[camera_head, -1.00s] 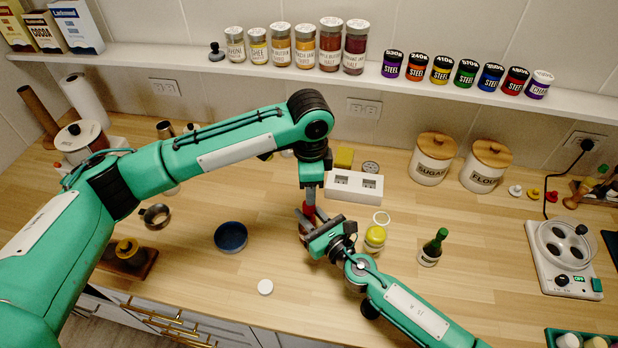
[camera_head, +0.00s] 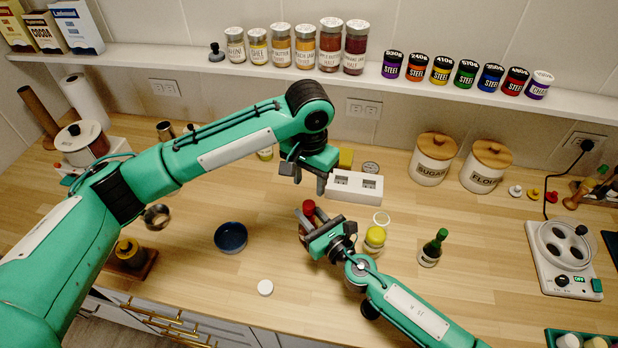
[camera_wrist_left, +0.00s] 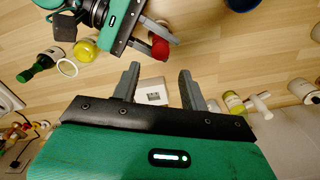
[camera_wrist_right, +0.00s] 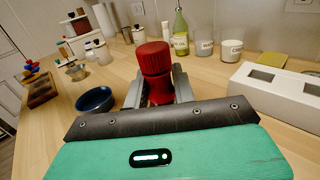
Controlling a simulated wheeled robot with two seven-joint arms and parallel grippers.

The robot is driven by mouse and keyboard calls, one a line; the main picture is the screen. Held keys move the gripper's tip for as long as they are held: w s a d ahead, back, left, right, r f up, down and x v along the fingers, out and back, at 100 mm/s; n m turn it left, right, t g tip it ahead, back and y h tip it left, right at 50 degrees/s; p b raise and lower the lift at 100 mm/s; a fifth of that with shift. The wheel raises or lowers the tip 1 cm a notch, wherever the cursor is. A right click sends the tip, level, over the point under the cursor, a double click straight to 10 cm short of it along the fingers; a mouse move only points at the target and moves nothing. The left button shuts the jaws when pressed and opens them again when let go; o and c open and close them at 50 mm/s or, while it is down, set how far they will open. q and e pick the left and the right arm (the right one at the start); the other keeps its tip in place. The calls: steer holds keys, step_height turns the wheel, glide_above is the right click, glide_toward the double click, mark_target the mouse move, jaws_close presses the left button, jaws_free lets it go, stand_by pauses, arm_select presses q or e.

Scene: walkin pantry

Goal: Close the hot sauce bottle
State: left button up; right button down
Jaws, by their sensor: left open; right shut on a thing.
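The hot sauce bottle (camera_head: 308,208) is red and stands upright between the fingers of my right gripper (camera_head: 318,226). In the right wrist view the bottle (camera_wrist_right: 158,90) has a ribbed red cap (camera_wrist_right: 153,57) sitting on its top. How tight the cap is cannot be told. My right gripper (camera_wrist_right: 158,88) is shut around the bottle's body. My left gripper (camera_head: 309,184) is open and empty, its fingers pointing down, above and just behind the bottle. In the left wrist view the red cap (camera_wrist_left: 160,48) lies beyond the open fingers (camera_wrist_left: 158,80), apart from them.
The counter's front middle is mostly clear.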

mark_target(309, 204)
steer(key=shift+s+f, duration=0.15)
steer(key=shift+f, duration=0.25)
arm_select(q)
steer(key=shift+f, duration=4.05)
jaws_close()
steer(key=shift+o, duration=0.7)
jaws_free()
